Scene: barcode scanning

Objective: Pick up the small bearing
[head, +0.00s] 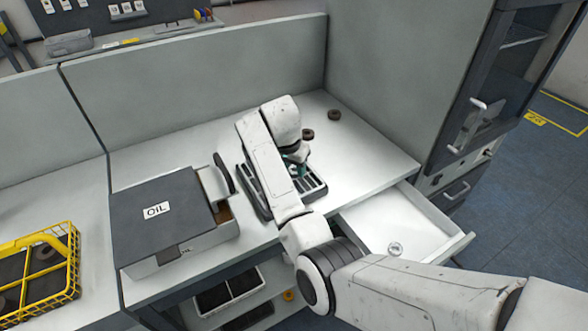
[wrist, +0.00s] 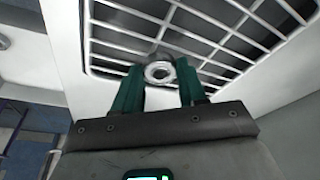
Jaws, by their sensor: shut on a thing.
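A small metal bearing (wrist: 158,72), a shiny ring with a dark hole, sits between the green fingertips of my gripper (wrist: 160,80) in the wrist view. My gripper is shut on it. Behind it lies the pale slotted grid of a tray (wrist: 215,50); I cannot tell whether the bearing touches the grid. In the head view my gripper (head: 297,165) points down over the dark-rimmed tray (head: 313,190) on the bench. My own arm hides part of the tray, and the held bearing is hard to make out there.
Two dark rings (head: 334,115) (head: 308,135) lie on the bench behind the tray. A metal ring (head: 395,248) lies in the open drawer (head: 385,218) at right. A box marked OIL (head: 150,235) stands left of the tray. A yellow crate (head: 75,265) is far left. Partition walls (head: 200,85) bound the back.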

